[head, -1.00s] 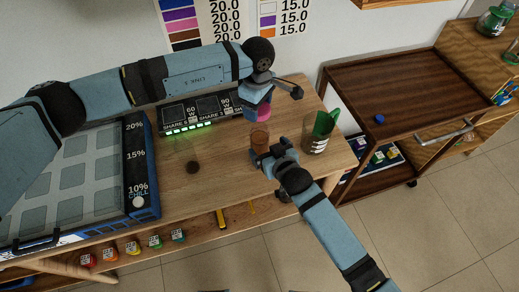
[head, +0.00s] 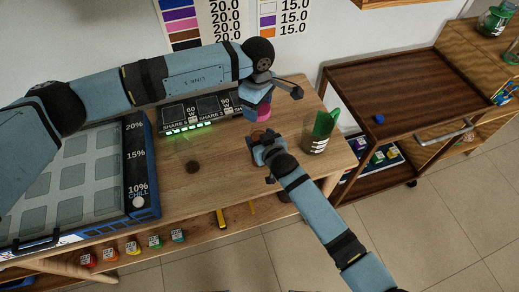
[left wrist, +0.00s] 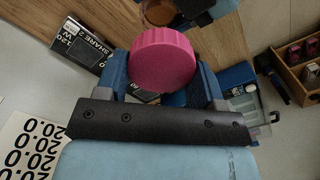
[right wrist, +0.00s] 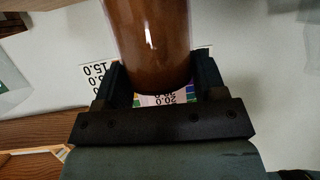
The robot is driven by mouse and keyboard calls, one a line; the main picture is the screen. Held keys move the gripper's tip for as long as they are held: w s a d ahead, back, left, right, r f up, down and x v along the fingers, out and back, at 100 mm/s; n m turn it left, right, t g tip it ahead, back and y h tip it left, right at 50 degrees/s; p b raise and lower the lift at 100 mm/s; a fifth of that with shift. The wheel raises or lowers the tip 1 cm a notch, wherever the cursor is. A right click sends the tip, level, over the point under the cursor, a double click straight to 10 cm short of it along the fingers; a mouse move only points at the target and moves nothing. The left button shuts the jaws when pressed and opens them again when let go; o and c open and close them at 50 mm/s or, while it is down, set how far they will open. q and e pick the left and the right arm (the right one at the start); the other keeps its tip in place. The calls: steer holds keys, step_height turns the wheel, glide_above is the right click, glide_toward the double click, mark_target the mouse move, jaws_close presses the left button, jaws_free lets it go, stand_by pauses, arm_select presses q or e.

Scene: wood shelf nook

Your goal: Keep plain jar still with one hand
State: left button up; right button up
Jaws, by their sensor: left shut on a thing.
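A plain brown jar (right wrist: 150,45) with no visible label stands on the wooden table. Its top shows in the left wrist view (left wrist: 158,12). In the head view it is mostly hidden behind my right gripper (head: 262,142). The right gripper's fingers (right wrist: 160,88) are at either side of the jar, which fills most of the gap. I see no clear grip on it. My left gripper (head: 260,92) is shut on a pink ribbed lid (left wrist: 163,60), held above the table just behind the jar. The lid also shows in the head view (head: 264,111).
A black display strip (head: 200,110) lies along the wall. A brown cart (head: 385,90) stands at right.

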mark_target(259, 127)
steer(key=c, duration=0.5)
arm_select(q)
steer(key=shift+f, duration=2.55)
steer(key=shift+f, duration=0.85)
steer(key=shift+f, duration=0.5)
steer(key=shift+s+a+f, duration=0.1)
steer(key=shift+f, duration=0.25)
arm_select(e)
steer(key=shift+s+a+r, duration=0.1)
jaws_close()
arm_select(q)
steer(key=m, duration=0.5)
steer(key=shift+m, duration=0.4)
steer(key=m, duration=0.4)
steer(key=shift+d, duration=0.3)
arm_select(e)
steer(key=shift+r, duration=0.1)
